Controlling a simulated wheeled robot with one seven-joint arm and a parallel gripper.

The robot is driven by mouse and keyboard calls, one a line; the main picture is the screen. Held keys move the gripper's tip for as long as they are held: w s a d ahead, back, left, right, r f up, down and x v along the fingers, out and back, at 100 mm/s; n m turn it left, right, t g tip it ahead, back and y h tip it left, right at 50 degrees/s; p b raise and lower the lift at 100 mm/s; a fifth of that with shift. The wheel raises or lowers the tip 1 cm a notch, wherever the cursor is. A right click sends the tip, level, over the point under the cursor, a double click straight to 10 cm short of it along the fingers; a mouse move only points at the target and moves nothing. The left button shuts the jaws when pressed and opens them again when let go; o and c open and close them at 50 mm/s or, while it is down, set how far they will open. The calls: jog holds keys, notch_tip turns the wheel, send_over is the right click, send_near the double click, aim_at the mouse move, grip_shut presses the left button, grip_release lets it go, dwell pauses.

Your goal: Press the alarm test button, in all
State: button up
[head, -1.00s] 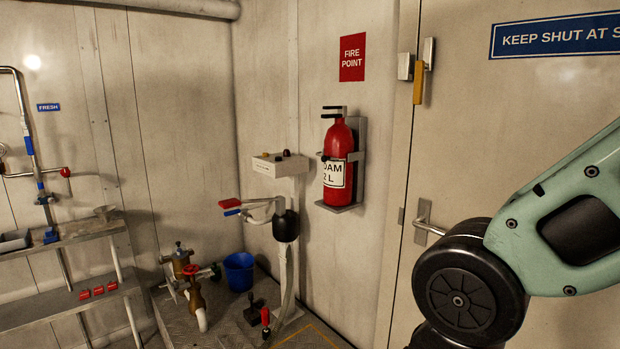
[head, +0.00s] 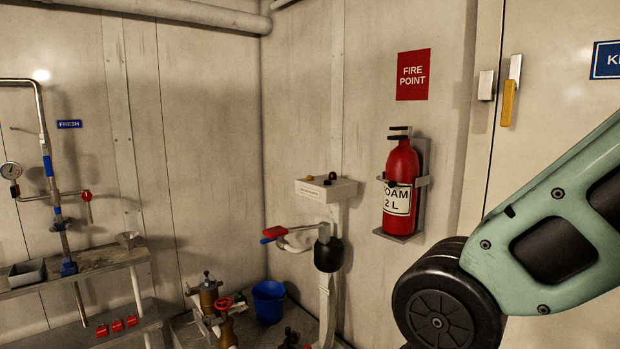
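A pale box (head: 326,191) with small knobs or buttons on its top stands on a post by the back wall, left of the fire extinguisher. The label on the box's front is too small to read, so I cannot tell for sure which is the alarm test button. My gripper is not in view; only links of my arm show at the lower right, well in front of the wall.
A red extinguisher (head: 400,187) hangs in a wall bracket right of the box. Below the box are red and blue handles (head: 289,232). A blue bucket (head: 268,302), brass valves (head: 210,296) and a pipe rack with a shelf (head: 85,261) stand to the left.

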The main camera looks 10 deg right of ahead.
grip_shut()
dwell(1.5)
